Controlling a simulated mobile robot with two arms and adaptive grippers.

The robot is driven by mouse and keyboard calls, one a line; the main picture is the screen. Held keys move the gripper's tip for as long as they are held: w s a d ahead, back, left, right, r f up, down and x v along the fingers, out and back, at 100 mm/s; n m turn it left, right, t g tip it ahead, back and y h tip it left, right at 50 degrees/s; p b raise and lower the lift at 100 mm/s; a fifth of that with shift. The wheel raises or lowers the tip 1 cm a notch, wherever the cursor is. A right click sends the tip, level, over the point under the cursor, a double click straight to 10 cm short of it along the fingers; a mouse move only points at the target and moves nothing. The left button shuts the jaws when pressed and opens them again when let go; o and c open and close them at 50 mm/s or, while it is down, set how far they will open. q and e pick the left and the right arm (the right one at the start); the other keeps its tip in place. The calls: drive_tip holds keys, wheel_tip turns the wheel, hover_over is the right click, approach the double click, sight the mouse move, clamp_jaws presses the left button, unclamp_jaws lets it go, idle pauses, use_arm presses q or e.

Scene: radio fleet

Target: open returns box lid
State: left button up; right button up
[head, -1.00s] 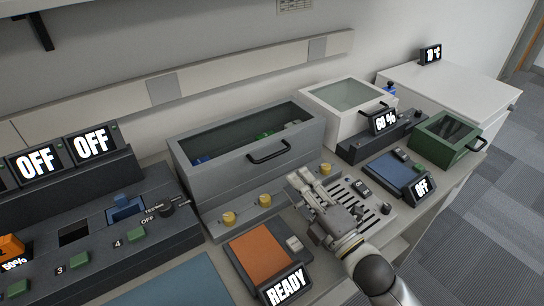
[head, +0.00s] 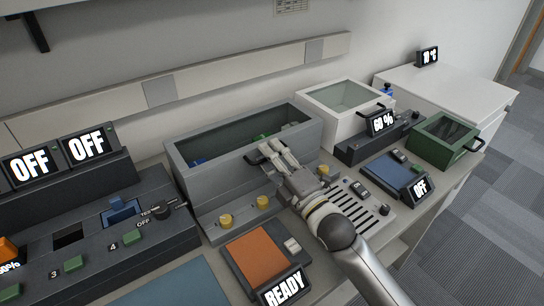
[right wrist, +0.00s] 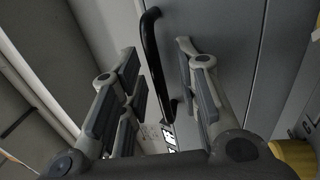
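A grey box (head: 190,178) with a dark see-through lid (head: 222,141) stands in the middle of the bench. The lid is shut, and blue and green items show dimly under it. No label naming it the returns box is readable. Its black handle (head: 251,158) is on the front and is partly hidden by my right gripper (head: 272,152). In the right wrist view, my right gripper (right wrist: 158,72) is open. The black handle (right wrist: 151,50) shows between its two fingers, with gaps on both sides. My left gripper is not in view.
Yellow knobs (head: 262,202) stand along the ledge below the box. An orange pad with a READY display (head: 283,287) is in front. A white box (head: 322,103) and a green box (head: 462,146) stand to the right. Dark control panels (head: 150,246) fill the left.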

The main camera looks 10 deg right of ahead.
clamp_jaws()
idle(0.4)
